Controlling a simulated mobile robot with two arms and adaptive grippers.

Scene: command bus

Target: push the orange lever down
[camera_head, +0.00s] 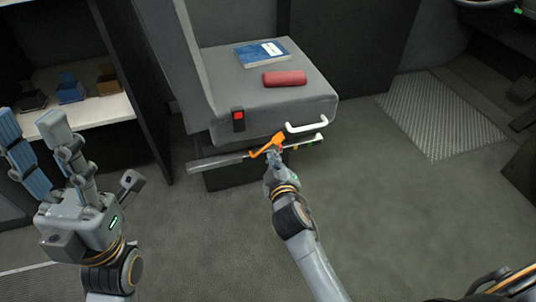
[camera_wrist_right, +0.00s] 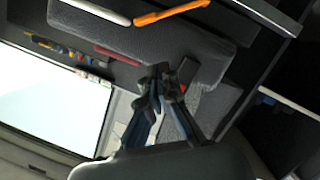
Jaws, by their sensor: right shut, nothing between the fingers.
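The orange lever (camera_head: 268,145) sticks out low at the front of the grey seat, beside a white handle. It also shows at the top edge of the right wrist view (camera_wrist_right: 172,12). My right gripper (camera_head: 274,155) is shut and empty, right at the lever in the head view. In the right wrist view its fingertips (camera_wrist_right: 163,75) are together and the lever lies apart from them in the picture. I cannot tell whether they touch. My left gripper (camera_head: 28,122) is open and empty, raised at the left, far from the lever.
The grey seat (camera_head: 305,100) carries a blue book (camera_head: 262,53) and a red case (camera_head: 284,78). A red buckle (camera_head: 238,119) is on its side. White handles (camera_head: 307,126) edge the seat front. A shelf (camera_head: 105,108) with small bins stands at the left. The floor at the right is clear.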

